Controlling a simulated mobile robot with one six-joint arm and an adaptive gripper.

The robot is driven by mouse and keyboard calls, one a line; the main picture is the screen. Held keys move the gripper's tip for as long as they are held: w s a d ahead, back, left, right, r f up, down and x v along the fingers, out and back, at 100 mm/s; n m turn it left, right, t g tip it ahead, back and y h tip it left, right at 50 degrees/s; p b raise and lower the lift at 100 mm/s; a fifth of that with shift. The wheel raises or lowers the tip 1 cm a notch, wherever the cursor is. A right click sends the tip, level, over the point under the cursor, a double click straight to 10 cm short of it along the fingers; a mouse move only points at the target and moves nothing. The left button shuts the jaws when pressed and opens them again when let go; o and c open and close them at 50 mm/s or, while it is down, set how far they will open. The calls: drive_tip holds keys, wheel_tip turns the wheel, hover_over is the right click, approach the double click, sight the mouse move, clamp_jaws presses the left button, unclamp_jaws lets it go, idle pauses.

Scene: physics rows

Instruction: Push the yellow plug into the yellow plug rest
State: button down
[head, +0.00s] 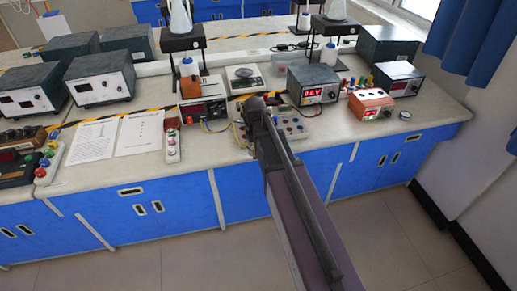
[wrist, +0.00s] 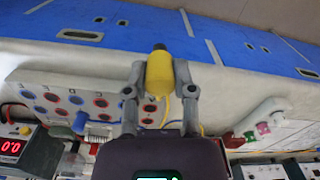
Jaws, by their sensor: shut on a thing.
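My gripper (wrist: 159,78) is shut on the yellow plug (wrist: 159,76), with one finger on each side of its body. The plug has a dark tip that points to the top of the wrist view. A yellow cable (wrist: 166,110) runs from the plug. In the wrist view a pale socket panel (wrist: 50,82) with red and blue ringed holes lies behind and left of my gripper. I cannot make out the yellow plug rest for sure in either view. In the head view my own arm hides the plug and part of the panel (head: 291,126).
A red-display meter (head: 312,90) and an orange box (head: 371,104) stand right of my arm. A power unit (head: 203,109) and a strip of coloured knobs (head: 172,142) stand left. Paper sheets (head: 139,133) lie further left. The bench's front edge is near my gripper.

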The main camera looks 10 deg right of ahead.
drive_tip(key=shift+w, duration=0.25)
drive_tip(key=w+d+r+m+p, duration=0.1)
drive_tip(key=w+r+p, duration=0.1)
drive_tip(key=w, duration=1.8)
drive_tip(key=w+d+r+m+p, duration=0.2)
drive_tip(key=w, duration=1.8)
drive_tip(key=f+b, duration=0.6)
drive_tip(key=shift+s+a+f, duration=0.1)
drive_tip(key=shift+s+f, duration=0.15)
drive_tip(key=shift+s, duration=0.15)
drive_tip(key=shift+f+b, duration=1.15)
drive_tip(key=shift+b, duration=0.25)
idle(1.2)
